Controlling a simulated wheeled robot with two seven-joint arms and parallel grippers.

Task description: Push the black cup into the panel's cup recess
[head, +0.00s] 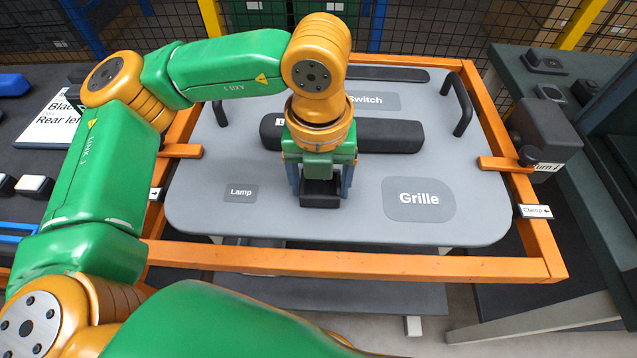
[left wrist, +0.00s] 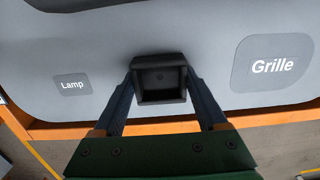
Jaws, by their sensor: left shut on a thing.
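The black cup (head: 320,198) is a small square cup at the grey panel (head: 300,226), between the Lamp and Grille labels. My left gripper (head: 320,188) is shut on it, one finger on each side. In the left wrist view the cup (left wrist: 160,80) shows its hollow side between the fingertips of my left gripper (left wrist: 160,88). I see no bare recess; that part of the panel is hidden behind the cup and gripper. I cannot tell how deep the cup sits, or whether it touches the panel. My right gripper is not in view.
An orange frame (head: 350,263) surrounds the panel, with a clamp at each side. A black padded bar (head: 385,136) and two dark handles (head: 458,105) stand out from the panel. Dark benches stand at the left and right (head: 590,130). The panel around the Grille label (head: 419,199) is clear.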

